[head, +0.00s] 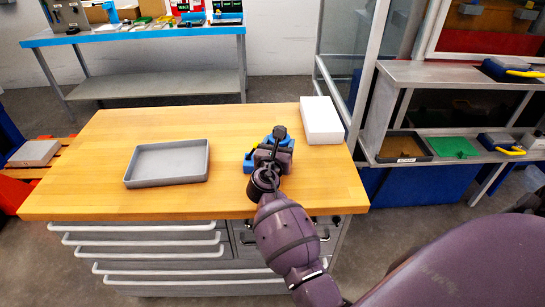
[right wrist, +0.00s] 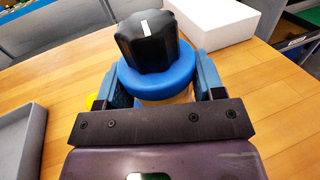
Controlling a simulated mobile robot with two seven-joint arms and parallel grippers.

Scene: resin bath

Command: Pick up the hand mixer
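The hand mixer, as I take it, is the thing with a black ridged knob (right wrist: 148,42) with a white mark, on a blue round collar (right wrist: 155,80). It shows in the right wrist view, and in the head view its dark knob (head: 279,132) stands out at the right of the workbench. My right gripper (right wrist: 160,88) reaches in from the front. Its two fingers stand well apart on either side of the collar. Whether they press on it I cannot tell. My arm hides much of the mixer in the head view. My left gripper is not in view.
A wooden workbench (head: 95,170) carries a shallow grey tray (head: 170,180) at left. A white block (head: 321,121) lies just behind and right of the mixer. The wood between tray and mixer is clear. A shelf rack (head: 435,75) stands to the right, a blue-topped table (head: 160,33) behind.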

